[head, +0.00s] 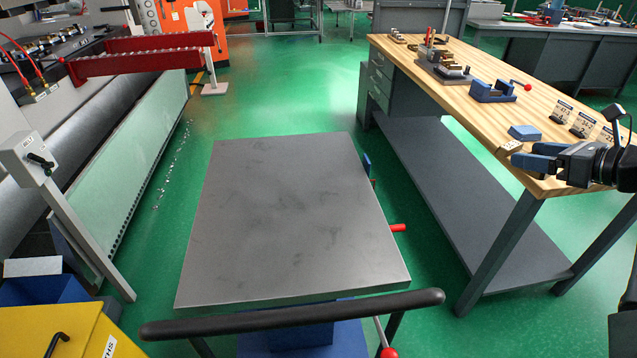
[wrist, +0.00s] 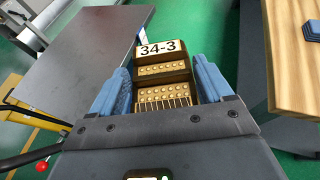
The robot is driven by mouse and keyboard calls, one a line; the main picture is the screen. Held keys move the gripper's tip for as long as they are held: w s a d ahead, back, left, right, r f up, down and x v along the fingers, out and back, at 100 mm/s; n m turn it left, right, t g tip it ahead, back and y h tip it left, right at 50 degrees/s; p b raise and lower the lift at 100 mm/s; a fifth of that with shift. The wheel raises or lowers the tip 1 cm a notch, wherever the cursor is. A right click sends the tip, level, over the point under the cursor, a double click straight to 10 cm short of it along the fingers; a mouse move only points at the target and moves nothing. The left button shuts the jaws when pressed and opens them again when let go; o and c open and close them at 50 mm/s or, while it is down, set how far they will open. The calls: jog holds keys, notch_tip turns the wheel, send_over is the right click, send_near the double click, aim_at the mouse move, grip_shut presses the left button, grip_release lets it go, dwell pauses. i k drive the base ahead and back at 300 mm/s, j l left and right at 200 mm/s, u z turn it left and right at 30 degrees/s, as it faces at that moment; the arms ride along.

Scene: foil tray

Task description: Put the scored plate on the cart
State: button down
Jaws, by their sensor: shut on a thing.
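My gripper (wrist: 165,85) is shut on a brown piece (wrist: 163,72) with rows of round pale dots, fine parallel lines at its near end and a white label reading 34-3. It is the only thing in view that could be the scored plate. Its underside is hidden.
Green floor lies between cart and bench.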

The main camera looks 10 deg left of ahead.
aim_at(284, 153)
jog(key=i+j, duration=0.15)
jog(key=j, duration=0.25)
jog(key=i+j, duration=0.1)
jog(key=j, duration=0.3)
jog(key=i+j, duration=0.15)
jog(key=j, duration=0.25)
jog(key=i+j, duration=0.15)
jog(key=j, duration=0.25)
jog(key=i+j, duration=0.1)
jog(key=j, duration=0.3)
jog(key=i+j, duration=0.15)
jog(key=j, duration=0.25)
